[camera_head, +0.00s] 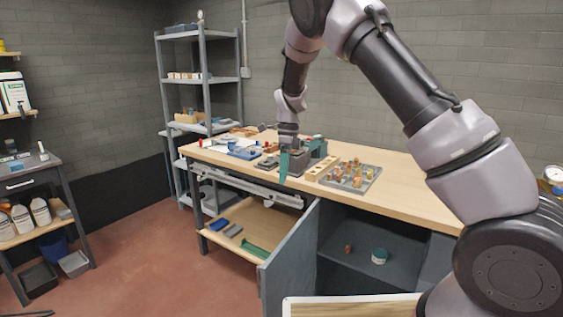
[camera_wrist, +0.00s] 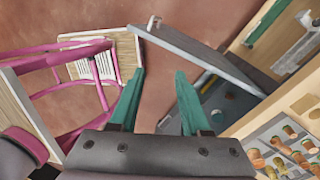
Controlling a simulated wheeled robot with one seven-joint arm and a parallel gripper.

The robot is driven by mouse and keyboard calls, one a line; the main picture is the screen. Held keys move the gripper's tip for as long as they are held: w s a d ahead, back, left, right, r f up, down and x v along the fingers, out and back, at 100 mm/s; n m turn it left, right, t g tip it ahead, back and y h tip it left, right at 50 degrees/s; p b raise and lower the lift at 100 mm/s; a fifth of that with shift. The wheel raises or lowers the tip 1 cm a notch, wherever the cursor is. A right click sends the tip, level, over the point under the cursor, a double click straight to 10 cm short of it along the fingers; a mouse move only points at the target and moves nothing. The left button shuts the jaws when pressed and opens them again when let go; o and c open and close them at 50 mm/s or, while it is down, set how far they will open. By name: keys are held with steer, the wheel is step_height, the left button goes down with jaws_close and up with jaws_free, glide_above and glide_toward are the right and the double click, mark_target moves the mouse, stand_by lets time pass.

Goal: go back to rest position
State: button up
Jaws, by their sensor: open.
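My gripper (camera_head: 285,165) hangs at the front edge of the workbench (camera_head: 410,178), its green fingers pointing down. In the wrist view my gripper (camera_wrist: 158,100) shows two green fingers spread apart with nothing between them. Red floor and the open grey cabinet door (camera_wrist: 195,52) lie beyond the fingers. My arm reaches up from the lower right of the head view and bends down to the bench.
A grey tray (camera_head: 350,181) with several brass-coloured fittings is on the bench, right of my gripper. The cabinet door (camera_head: 290,262) stands open below it. A grey shelf rack (camera_head: 205,75) stands behind. Floor at left (camera_head: 150,245) is clear.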

steer(key=s+d+r+n+t+y, duration=0.2)
steer(key=s+d+r+n, duration=0.15)
steer(key=d+r, duration=0.5)
steer(key=s+d+r+n+t+y, duration=0.1)
steer(key=s+d+r+n, duration=0.35)
steer(key=r, duration=0.75)
steer(key=s+d+r+n+t+h, duration=0.1)
steer(key=s+d+r+n+t, duration=0.2)
steer(key=s, duration=0.6)
steer(key=s+d+r+n+t+h, duration=0.1)
steer(key=s+d+r+n+t, duration=0.1)
steer(key=s+d, duration=0.6)
steer(key=s+n+t, duration=0.1)
steer(key=s+n, duration=0.1)
steer(key=shift+d+r+n, duration=0.25)
steer(key=shift+r+n, duration=0.15)
